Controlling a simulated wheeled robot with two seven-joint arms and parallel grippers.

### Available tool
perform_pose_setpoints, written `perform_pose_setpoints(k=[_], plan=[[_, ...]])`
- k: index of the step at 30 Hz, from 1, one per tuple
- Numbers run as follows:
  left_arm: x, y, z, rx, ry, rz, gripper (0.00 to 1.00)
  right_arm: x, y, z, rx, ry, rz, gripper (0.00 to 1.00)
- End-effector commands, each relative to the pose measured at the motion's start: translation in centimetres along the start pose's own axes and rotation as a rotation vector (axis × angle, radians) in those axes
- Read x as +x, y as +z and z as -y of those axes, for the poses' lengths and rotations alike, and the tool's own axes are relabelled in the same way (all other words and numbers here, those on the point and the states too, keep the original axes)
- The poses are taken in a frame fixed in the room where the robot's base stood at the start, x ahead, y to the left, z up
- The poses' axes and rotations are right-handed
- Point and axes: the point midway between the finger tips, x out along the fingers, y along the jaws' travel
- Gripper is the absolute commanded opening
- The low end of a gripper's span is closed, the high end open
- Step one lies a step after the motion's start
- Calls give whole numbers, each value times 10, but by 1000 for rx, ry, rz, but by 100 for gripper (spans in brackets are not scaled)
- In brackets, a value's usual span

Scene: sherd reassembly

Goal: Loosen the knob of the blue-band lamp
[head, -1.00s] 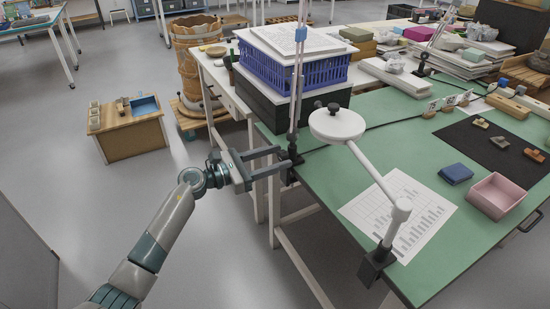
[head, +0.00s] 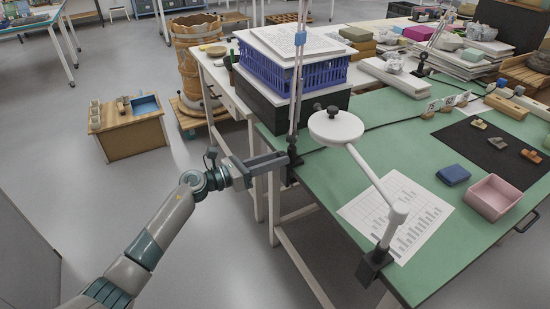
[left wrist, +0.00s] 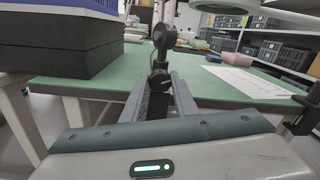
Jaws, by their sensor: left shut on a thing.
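The blue-band lamp (head: 299,70) stands at the near left corner of the green table, with a blue band (head: 300,37) high on its thin arm. Its dark clamp (head: 292,146) sits at the table edge and also shows in the left wrist view (left wrist: 163,42). My left gripper (head: 284,160) reaches in from the left, its fingertips at the clamp. In the left wrist view the gripper (left wrist: 160,84) is shut on the dark knob (left wrist: 160,77), one finger on each side. The fingers hide part of the knob in the head view. My right gripper is out of view.
A white lamp (head: 336,127) with a round head is clamped to the near table edge. A blue crate (head: 290,70) on a black box (head: 262,100) stands behind the blue-band lamp. A printed sheet (head: 400,215) and pink box (head: 492,197) lie right.

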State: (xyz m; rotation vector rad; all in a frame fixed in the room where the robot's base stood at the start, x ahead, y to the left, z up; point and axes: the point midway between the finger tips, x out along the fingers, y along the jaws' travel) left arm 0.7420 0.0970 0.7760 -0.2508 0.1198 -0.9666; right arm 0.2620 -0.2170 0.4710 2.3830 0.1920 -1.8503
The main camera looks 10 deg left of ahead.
Motion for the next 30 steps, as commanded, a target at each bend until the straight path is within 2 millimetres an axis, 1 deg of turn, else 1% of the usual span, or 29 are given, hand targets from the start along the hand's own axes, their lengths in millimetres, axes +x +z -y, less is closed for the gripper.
perform_pose_setpoints(k=[4, 5, 6, 7, 16, 20, 26, 30], plan=[[0, 0, 0, 2, -1, 0, 4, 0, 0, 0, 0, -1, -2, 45], [0, 0, 0, 2, -1, 0, 28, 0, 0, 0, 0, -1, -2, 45], [0, 0, 0, 2, -1, 0, 38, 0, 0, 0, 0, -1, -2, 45], [0, 0, 0, 2, 0, 0, 45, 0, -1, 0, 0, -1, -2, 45], [0, 0, 0, 3, 0, 0, 45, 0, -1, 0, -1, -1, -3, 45], [-4, 0, 0, 4, 1, 0, 45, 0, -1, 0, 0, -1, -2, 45], [-21, -2, -1, 4, 2, -1, 45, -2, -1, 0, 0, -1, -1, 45], [-43, -2, -1, 4, 2, -2, 45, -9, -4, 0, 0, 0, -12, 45]])
